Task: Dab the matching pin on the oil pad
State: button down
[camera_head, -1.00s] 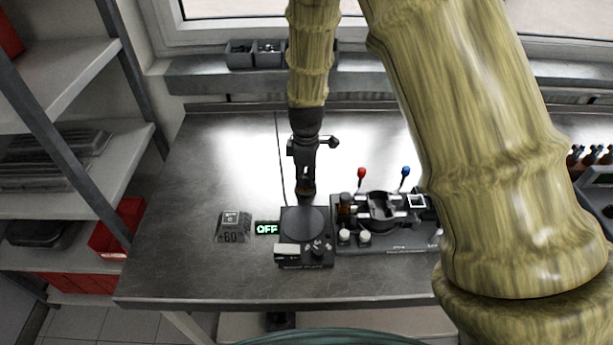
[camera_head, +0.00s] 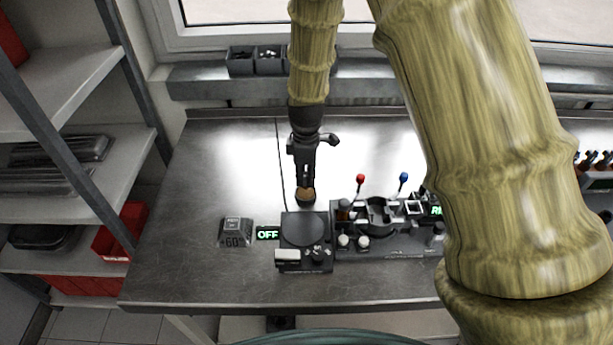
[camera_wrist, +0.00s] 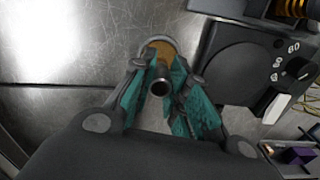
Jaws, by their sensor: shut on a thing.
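My gripper (camera_head: 305,180) points down over the left middle of the bench, just behind the black hot-plate-like unit. In the wrist view its teal fingers (camera_wrist: 160,88) are shut on a grey hollow pin (camera_wrist: 160,89), whose round open end faces the camera. An amber round oil pad (camera_head: 306,194) in a dark dish lies under the fingertips. It also shows in the wrist view (camera_wrist: 161,47), just beyond the pin. The pin's lower end is hidden, so I cannot tell whether it touches the pad.
The black unit with a round plate (camera_head: 303,229) stands close in front of the pad. A fixture with red and blue levers (camera_head: 378,215) is to its right. A "60" block (camera_head: 236,232) and a green "OFF" sign (camera_head: 268,234) are left. The bench's left rear is clear.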

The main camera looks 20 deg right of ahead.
jog(key=shift+r+p, duration=1.25)
jog(key=shift+r, duration=0.65)
